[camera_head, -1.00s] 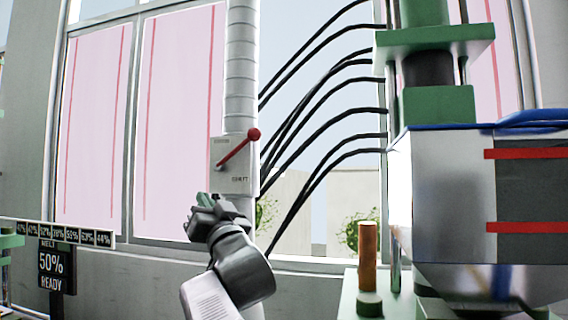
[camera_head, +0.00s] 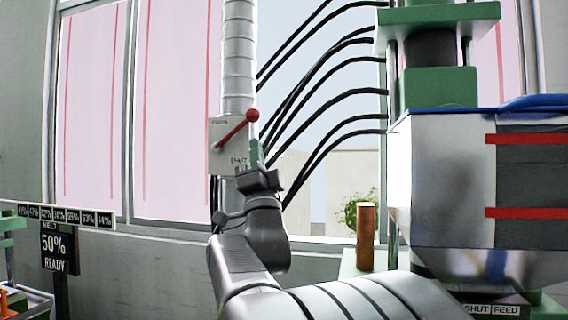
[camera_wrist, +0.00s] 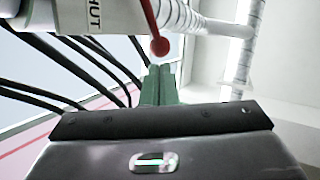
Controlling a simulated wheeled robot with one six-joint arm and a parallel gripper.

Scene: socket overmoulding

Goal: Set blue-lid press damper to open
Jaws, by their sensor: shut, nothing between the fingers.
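The damper is a pale box (camera_head: 222,158) on the ribbed grey duct (camera_head: 238,70). Its red lever (camera_head: 234,131) slants up to the right and ends in a red ball knob (camera_head: 252,116). "SHUT" is printed at the box's lower edge, partly covered by my gripper; the upper label is too small to read. My gripper (camera_head: 255,148) points up, its green fingers closed together just below the knob. In the wrist view the closed fingers (camera_wrist: 159,84) lie just under the red knob (camera_wrist: 160,46), with a small apparent gap.
The press with the blue lid (camera_head: 470,110) stands at the right, with a brown cylinder (camera_head: 366,237) beside it. Black cables (camera_head: 320,102) run between the duct and the press. A display (camera_head: 54,250) reads 50% READY at lower left. Pink-paned windows are behind.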

